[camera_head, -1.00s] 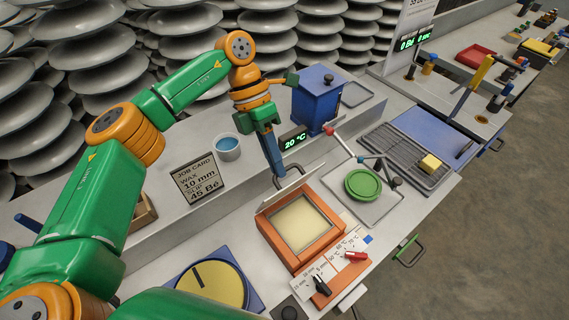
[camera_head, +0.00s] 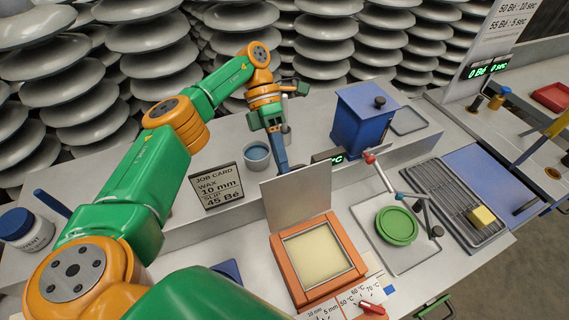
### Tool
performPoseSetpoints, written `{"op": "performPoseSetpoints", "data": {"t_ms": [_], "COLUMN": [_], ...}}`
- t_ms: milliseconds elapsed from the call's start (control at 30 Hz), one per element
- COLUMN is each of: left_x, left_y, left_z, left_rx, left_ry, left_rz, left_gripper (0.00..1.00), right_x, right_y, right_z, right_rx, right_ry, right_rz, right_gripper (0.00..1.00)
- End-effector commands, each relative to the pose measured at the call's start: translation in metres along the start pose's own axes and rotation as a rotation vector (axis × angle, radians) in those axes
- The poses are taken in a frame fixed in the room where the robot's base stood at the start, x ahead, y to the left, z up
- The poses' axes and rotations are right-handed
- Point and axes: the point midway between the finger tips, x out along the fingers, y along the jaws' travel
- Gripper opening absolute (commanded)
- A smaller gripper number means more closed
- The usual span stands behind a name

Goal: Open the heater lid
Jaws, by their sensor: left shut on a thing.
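The heater (camera_head: 284,272) is an orange square box with a pale yellow inside, at lower centre. Its grey lid (camera_head: 298,197) stands up from the rear edge with its broad inner face in view, so the inside is uncovered. My left gripper (camera_head: 282,166) is behind the lid's top edge, pointing down. It is shut on the lid's handle, which is mostly hidden behind the lid. My right gripper is out of view.
A tray with a green dish (camera_head: 397,226) and a jointed stand are close on the right. Knobs (camera_head: 370,307) sit in front.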

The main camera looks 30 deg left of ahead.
Motion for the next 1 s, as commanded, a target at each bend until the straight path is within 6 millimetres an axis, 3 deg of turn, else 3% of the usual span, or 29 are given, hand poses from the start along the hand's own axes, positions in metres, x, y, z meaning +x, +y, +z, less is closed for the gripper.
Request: {"op": "performPoseSetpoints", "data": {"t_ms": [433, 500, 567, 1000], "left_x": [0.0022, 0.0023, 0.0021, 0.0009], "left_y": [0.0058, 0.0058, 0.0054, 0.0034], "left_z": [-0.0007, -0.0009, -0.0008, -0.0005], "left_rx": [-0.011, -0.011, -0.01, -0.006], "left_ry": [-0.002, -0.002, -0.002, -0.001], "left_rz": [0.001, 0.001, 0.0, -0.003], "left_gripper": [0.0, 0.26, 0.42, 0.42], "right_x": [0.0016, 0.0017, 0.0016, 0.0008], "right_y": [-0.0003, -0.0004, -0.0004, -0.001], "right_z": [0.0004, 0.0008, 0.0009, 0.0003], "right_rx": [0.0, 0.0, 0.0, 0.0], "right_ry": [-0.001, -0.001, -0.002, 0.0], "right_rz": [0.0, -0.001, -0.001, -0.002], "right_gripper": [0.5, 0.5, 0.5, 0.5]}}
